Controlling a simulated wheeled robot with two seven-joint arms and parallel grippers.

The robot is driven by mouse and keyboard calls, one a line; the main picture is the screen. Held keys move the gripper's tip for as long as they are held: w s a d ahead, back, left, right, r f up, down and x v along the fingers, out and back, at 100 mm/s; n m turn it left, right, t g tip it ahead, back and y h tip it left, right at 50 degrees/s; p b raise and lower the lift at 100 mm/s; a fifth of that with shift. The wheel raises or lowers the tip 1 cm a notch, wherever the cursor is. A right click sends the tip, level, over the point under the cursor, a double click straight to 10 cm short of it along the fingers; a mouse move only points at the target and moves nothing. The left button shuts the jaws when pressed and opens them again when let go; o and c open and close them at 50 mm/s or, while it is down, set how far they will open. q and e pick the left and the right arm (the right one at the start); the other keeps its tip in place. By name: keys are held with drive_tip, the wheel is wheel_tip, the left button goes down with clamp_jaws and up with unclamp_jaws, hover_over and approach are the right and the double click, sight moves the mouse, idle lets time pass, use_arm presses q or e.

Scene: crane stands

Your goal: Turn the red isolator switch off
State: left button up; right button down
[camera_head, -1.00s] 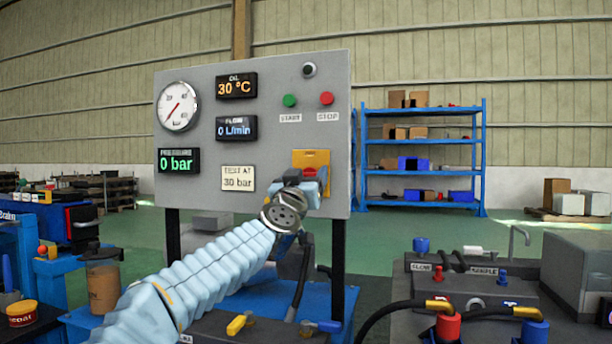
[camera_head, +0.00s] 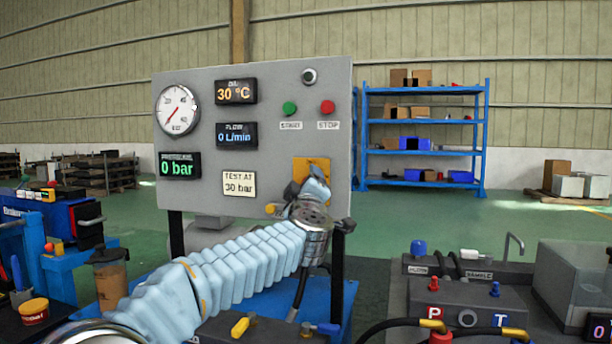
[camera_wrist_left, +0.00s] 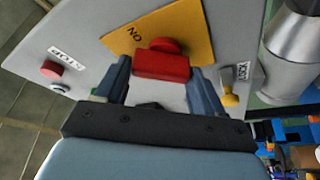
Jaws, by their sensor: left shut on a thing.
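The red isolator switch (camera_wrist_left: 162,64) sits on a yellow plate (camera_wrist_left: 185,22) on the grey panel. An ON label is on that plate in the wrist view. My left gripper (camera_wrist_left: 161,72) has one finger on each side of the red handle and is shut on it. In the head view the yellow plate (camera_head: 313,163) shows at the panel's lower right, and my left gripper (camera_head: 311,190) covers the red handle. The handle's exact angle cannot be told from the head view. My right gripper is not in view.
The panel (camera_head: 255,85) also carries a gauge (camera_head: 177,109), displays, a green START button (camera_head: 289,108) and a red STOP button (camera_head: 327,107). A yellow knob (camera_wrist_left: 230,96) is close beside one finger. A bench with hoses (camera_head: 465,300) stands at right.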

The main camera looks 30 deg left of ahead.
use_arm(q)
drive_tip(key=shift+a+n+g+p, duration=0.1)
drive_tip(key=shift+n+g+p, duration=0.6)
drive_tip(key=shift+n+p, duration=0.85)
drive_tip(key=shift+n+g+p, duration=0.7)
drive_tip(key=shift+n+p, duration=0.15)
drive_tip(key=shift+n, duration=1.4)
drive_tip(key=o, duration=1)
drive_tip(key=shift+c, duration=0.2)
drive_tip(key=b+v, duration=0.2)
drive_tip(key=v, duration=1.1)
drive_tip(key=shift+s+r, duration=0.15)
drive_tip(key=shift+s, duration=0.25)
